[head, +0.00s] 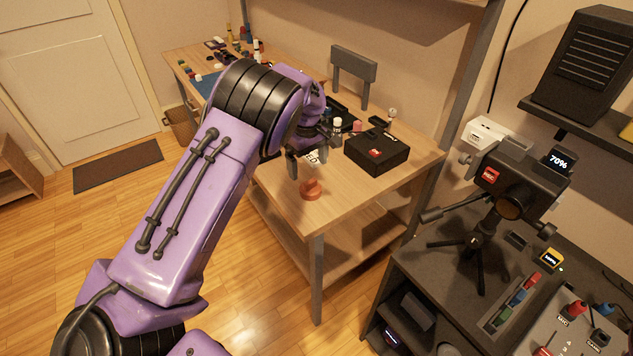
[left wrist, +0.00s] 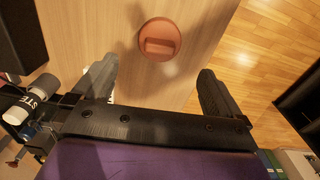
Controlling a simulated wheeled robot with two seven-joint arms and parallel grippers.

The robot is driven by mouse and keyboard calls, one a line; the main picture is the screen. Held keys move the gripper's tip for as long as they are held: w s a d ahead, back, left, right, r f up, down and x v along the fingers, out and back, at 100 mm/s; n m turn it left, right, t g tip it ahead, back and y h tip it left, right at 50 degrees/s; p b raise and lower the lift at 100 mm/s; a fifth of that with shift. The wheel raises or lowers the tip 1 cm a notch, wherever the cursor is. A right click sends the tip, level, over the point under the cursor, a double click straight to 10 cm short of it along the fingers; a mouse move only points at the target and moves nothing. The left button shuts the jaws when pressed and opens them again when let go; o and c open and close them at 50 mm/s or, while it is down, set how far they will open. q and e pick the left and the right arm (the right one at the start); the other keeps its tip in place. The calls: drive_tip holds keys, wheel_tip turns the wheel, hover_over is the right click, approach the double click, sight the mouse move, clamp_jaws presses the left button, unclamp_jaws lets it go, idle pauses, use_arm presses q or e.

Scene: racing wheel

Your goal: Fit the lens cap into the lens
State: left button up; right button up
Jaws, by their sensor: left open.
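The lens cap, an orange-brown disc with a raised grip bar (head: 311,188), lies near the front edge of the wooden table. It also shows in the left wrist view (left wrist: 160,40), beyond and between the fingertips. My left gripper (head: 306,163) is open and empty, close to the cap and apart from it; its two fingers spread wide in the left wrist view (left wrist: 160,82). The lens (head: 510,205) is on the front of a dark camera (head: 519,177) on a small tripod at the right. The lens opening looks dark. My right gripper is not in view.
A black box with a red label (head: 377,152) stands on the wooden table (head: 350,196) behind the cap. A dark desk (head: 450,268) at the right holds the tripod, a pen tray (head: 513,301) and plugs. Open floor lies left of the table.

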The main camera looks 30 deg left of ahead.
sight(310, 181)
use_arm(q)
drive_tip(key=f, duration=0.2)
drive_tip(key=f+p, duration=0.1)
drive_tip(key=f, duration=0.2)
drive_tip(key=f+p, duration=0.1)
drive_tip(key=f, duration=0.2)
drive_tip(key=shift+d, duration=0.3)
drive_tip(key=shift+s, duration=0.1)
drive_tip(key=c, duration=1.1)
drive_tip(key=shift+o, duration=0.2)
